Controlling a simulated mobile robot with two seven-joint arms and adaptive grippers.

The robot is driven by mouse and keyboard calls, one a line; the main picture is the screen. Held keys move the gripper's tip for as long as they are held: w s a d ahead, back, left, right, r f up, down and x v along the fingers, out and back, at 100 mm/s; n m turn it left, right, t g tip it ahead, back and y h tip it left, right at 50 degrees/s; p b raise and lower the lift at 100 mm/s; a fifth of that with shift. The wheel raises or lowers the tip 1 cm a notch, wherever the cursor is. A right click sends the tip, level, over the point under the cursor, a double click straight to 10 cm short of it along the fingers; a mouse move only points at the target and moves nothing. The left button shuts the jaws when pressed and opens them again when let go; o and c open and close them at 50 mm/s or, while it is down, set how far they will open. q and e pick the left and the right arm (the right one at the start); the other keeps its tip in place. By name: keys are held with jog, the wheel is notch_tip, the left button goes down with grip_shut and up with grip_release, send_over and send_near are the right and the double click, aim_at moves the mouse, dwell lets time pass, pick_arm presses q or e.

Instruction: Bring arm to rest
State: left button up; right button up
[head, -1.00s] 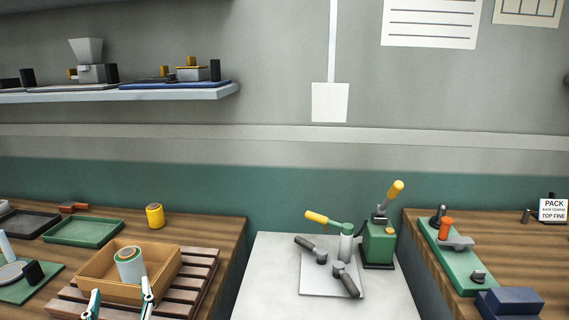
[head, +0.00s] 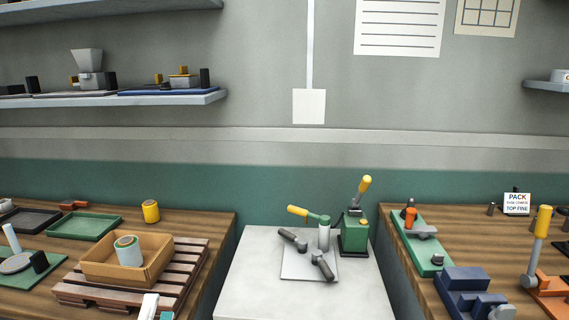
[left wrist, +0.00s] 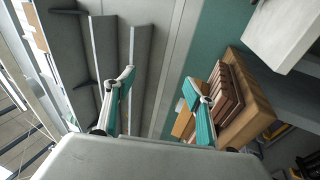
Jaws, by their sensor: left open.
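My left gripper (head: 156,309) shows only as fingertips at the bottom edge of the head view, in front of the slatted wooden pallet. In the left wrist view its two teal fingers (left wrist: 159,84) are spread apart with nothing between them. A cardboard box (head: 103,273) stands on the pallet (head: 190,265), and a roll with a teal-edged top (head: 128,252) stands upright in it. The box and pallet also show beyond the right finger in the left wrist view. My right gripper is in neither view.
A metal-topped table (head: 245,290) with a green lever press (head: 354,235) stands in the middle. A yellow roll (head: 151,211) and green tray (head: 82,226) are on the left bench. The right bench holds a green fixture (head: 412,240) and blue blocks (head: 465,290). Gaps separate the tables.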

pick_arm(q)
jog(key=s+d+f+m+g+h, duration=0.25)
jog(key=d+f+m+h, duration=0.35)
jog(key=f+m, duration=0.5)
jog(key=s+a+f+m+g+y, duration=0.1)
jog(key=s+f+m+g, duration=0.3)
jog(key=f, duration=0.7)
jog(key=s+a+f+m+g+y+p, duration=0.1)
jog(key=s+f+m+g, duration=0.4)
jog(key=f, duration=0.6)
jog(key=s+m, duration=0.2)
jog(key=m, duration=0.1)
jog(key=shift+s+a+f+p, duration=0.15)
jog(key=shift+a+p, duration=0.15)
jog(key=shift+a, duration=0.05)
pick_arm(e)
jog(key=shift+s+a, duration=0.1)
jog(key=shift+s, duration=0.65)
